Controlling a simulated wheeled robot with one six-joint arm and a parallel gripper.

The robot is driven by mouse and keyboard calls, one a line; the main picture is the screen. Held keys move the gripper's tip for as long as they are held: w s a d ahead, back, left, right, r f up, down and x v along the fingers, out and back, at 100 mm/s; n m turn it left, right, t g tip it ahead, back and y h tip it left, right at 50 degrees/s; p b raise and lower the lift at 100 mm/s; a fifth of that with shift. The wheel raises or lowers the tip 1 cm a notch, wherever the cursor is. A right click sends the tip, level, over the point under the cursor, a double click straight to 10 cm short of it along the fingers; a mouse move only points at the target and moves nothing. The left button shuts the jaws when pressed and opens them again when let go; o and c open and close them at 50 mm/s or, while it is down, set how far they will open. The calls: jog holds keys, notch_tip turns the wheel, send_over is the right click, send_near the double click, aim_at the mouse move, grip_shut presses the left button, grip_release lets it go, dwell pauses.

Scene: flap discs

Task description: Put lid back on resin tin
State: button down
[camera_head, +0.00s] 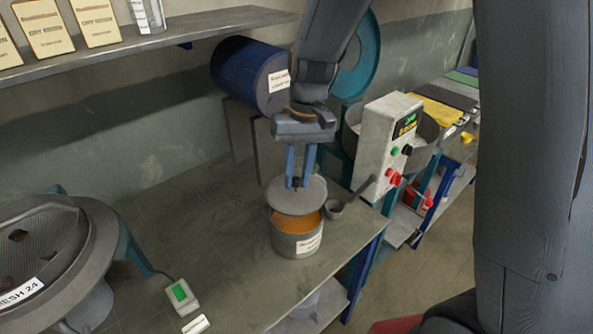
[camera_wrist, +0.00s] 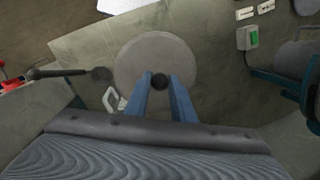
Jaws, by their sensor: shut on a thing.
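The resin tin (camera_head: 297,241) stands upright on the bench, grey with a white label and orange resin showing inside its front edge. The grey round lid (camera_head: 298,201) is over the tin's back part, slightly tilted or set back, so the front of the opening is uncovered. My gripper (camera_head: 297,184) is shut on the lid's dark knob. In the wrist view my gripper (camera_wrist: 160,84) pinches the knob, and the lid (camera_wrist: 150,58) hides the tin below. I cannot tell whether the lid touches the rim.
A ladle (camera_head: 336,208) lies right of the tin, close to it. A control box (camera_head: 389,148) stands behind to the right. The bench between is clear.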

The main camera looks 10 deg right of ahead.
aim_at(298, 191)
jog(key=shift+f+b, duration=1.85)
jog(key=shift+f, duration=1)
jog(key=shift+p, duration=0.4)
jog(key=shift+f+p, duration=0.15)
jog(key=shift+p, duration=0.2)
dwell(0.6)
jog(key=c, duration=0.9)
grip_release()
jog(key=shift+s, duration=0.1)
jog(key=shift+c, duration=0.2)
